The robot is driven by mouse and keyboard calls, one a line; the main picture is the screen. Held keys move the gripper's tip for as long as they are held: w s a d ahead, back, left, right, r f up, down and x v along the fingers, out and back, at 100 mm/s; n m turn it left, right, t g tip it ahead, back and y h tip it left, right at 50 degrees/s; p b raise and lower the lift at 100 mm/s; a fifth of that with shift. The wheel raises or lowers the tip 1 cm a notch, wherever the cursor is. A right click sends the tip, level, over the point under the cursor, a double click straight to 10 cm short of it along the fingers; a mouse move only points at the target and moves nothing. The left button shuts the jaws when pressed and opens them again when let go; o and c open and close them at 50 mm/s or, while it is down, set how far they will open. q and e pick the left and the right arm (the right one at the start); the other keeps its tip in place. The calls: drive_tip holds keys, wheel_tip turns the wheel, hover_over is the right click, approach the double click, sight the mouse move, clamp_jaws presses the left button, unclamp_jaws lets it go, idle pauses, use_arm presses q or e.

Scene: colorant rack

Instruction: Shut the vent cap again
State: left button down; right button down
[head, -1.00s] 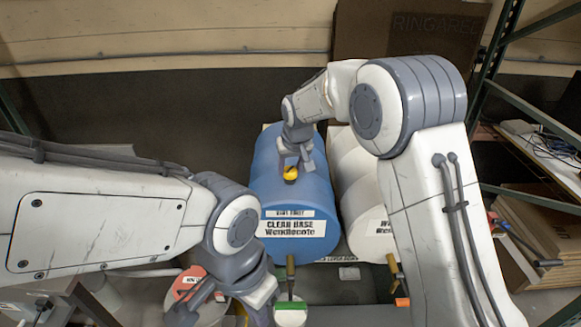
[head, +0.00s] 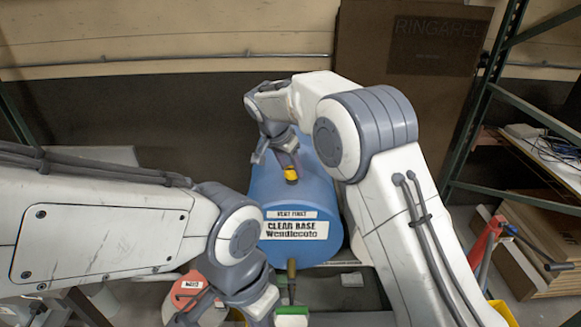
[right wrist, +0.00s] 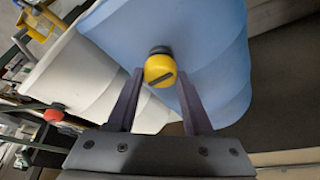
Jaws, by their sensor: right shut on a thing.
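The yellow vent cap (head: 291,174) sits on top of the blue drum (head: 262,190), which is labelled CLEAR BASE. My right gripper (head: 287,168) reaches down to it, tilted, and is shut on the cap. In the right wrist view the cap (right wrist: 160,70) shows between the two finger ends (right wrist: 161,75), with a dark neck just beyond it against the blue drum. I cannot tell how far the cap is turned. My left gripper (head: 235,308) hangs low at the front, partly cut off by the frame edge, and its jaws are unclear.
A white drum (right wrist: 75,75) with a red cap (right wrist: 53,115) lies beside the blue one. A tap (head: 291,280) and a green-and-white container (head: 291,317) are below the blue drum's front. A red-lidded can (head: 190,288) is near my left gripper. Shelf posts (head: 485,110) stand at right.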

drive_tip(key=shift+a+m, duration=0.1)
drive_tip(key=shift+m, duration=0.7)
drive_tip(key=shift+h, duration=0.3)
drive_tip(key=shift+c, duration=1.5)
unclamp_jaws()
drive_tip(key=shift+g, duration=0.3)
drive_tip(key=shift+a+r, duration=0.15)
drive_tip(key=shift+r, duration=0.35)
drive_tip(key=b+v, duration=0.1)
drive_tip(key=v, duration=0.8)
drive_tip(key=shift+s+r, duration=0.2)
